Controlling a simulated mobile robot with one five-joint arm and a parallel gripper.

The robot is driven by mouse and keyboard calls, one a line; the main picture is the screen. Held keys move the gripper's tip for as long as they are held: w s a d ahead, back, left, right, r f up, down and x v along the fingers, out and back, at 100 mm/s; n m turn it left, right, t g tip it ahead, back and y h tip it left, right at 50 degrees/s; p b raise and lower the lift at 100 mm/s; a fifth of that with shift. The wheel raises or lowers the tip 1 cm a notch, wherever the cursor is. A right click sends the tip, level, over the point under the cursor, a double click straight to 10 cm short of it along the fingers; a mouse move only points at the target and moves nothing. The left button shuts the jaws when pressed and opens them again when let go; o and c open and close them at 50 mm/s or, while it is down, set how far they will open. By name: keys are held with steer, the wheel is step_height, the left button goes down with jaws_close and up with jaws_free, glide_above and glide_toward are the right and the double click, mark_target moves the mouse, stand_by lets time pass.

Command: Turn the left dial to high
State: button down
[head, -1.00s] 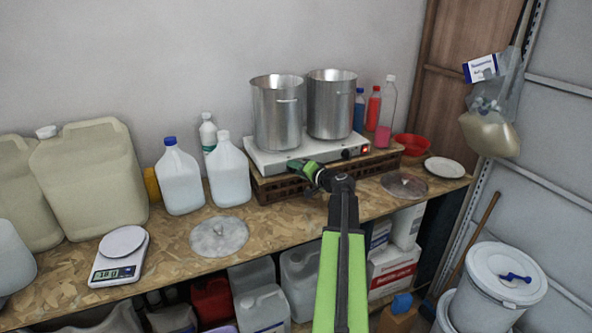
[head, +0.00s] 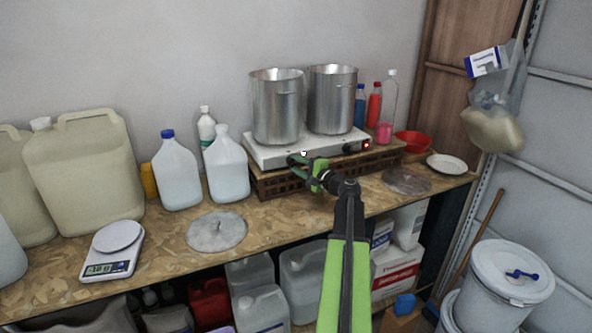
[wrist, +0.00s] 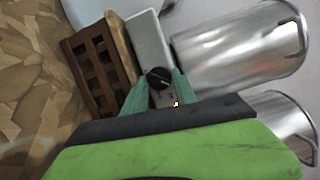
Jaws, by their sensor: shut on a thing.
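The white hot plate (head: 262,154) stands on a brown crate with two metal pots (head: 276,106) on it. Its left dial (wrist: 158,77) is a round black knob with a pale pointer line, seen in the wrist view between my green fingertips. My gripper (wrist: 159,80) is shut on this dial. In the head view my gripper (head: 296,158) is at the front face of the hot plate and hides the left dial. A small pale light (head: 303,152) shows beside the fingers. The right dial (head: 350,147) is black, near a red light (head: 366,145).
The brown slatted crate (head: 275,185) lies below the hot plate. White jugs (head: 228,170) stand to its left and bottles (head: 388,110) to its right. A round lid (head: 216,232) and a scale (head: 112,252) lie on the table. The table front is mostly free.

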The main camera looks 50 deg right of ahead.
steer(key=m+b, duration=0.1)
steer(key=m, duration=0.1)
steer(key=m+t+b, duration=0.1)
steer(key=m, duration=0.1)
steer(key=m+b, duration=0.1)
steer(key=shift+f+m+t+h, duration=0.25)
steer(key=shift+m+t+h, duration=0.05)
steer(key=shift+m+h, duration=0.1)
stand_by(0.3)
steer(key=c, duration=1)
jaws_free()
steer(key=s+a+f+b, duration=0.1)
steer(key=s, duration=0.7)
steer(key=s+f+b, duration=0.1)
steer(key=s+b, duration=0.1)
steer(key=s, duration=0.7)
steer(key=shift+a+f, duration=0.25)
steer(key=shift+a, duration=0.15)
steer(key=shift+s, duration=0.15)
